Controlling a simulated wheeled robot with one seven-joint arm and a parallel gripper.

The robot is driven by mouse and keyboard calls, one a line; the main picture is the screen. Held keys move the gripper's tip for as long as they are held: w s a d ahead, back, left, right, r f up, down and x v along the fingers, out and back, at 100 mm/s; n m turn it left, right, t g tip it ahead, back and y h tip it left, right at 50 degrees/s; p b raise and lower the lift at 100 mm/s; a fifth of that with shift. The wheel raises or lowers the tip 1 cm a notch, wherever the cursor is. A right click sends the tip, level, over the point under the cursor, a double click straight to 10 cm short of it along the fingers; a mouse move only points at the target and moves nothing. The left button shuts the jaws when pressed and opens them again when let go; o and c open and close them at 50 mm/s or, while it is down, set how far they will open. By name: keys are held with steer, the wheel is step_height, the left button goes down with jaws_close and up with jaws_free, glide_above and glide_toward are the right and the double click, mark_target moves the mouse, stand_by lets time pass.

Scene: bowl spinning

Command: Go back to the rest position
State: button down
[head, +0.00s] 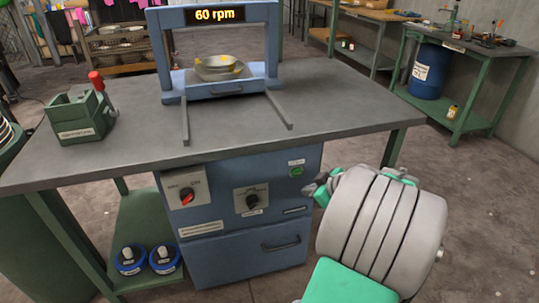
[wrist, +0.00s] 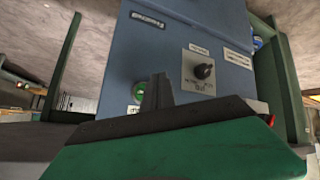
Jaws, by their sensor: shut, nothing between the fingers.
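My gripper (head: 316,188) is in front of the blue cabinet (head: 246,252), just right of its panel in the head view. In the wrist view the dark fingers (wrist: 159,90) are together, with nothing between them. A green button (head: 297,171) is on the cabinet's upper right; it also shows in the wrist view (wrist: 139,92), left of the fingers. A black knob (head: 252,201) and a red switch (head: 187,197) are on the same panel. I cannot tell how far the fingertips are from the panel.
The grey tabletop (head: 130,135) is above the cabinet. On it stand a blue frame reading 60 rpm (head: 215,15) with a bowl (head: 218,68), and a green box (head: 80,118). Blue containers (head: 131,260) are at lower left. Open floor (head: 480,210) lies to the right.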

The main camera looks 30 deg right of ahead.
steer(key=w+a+r+m+g+p, duration=0.1)
steer(key=a+r+g+p, duration=0.3)
steer(key=a+r+p, duration=1.3)
steer(key=s+a+r+m+g+p, duration=0.1)
steer(key=s+a+r+p, duration=0.3)
steer(key=a+r+p, duration=0.2)
steer(key=s+a+r+m+g+p, duration=0.1)
steer(key=s+a+r+m+p, duration=0.1)
steer(key=s+a+r+p, duration=0.3)
step_height(320, 180, up, 3)
steer(key=a+p, duration=0.1)
steer(key=a, duration=0.1)
steer(key=shift+s+a+r, duration=0.2)
steer(key=shift+s+a, duration=0.1)
steer(key=shift+a, duration=0.1)
steer(key=c, duration=2.1)
jaws_free()
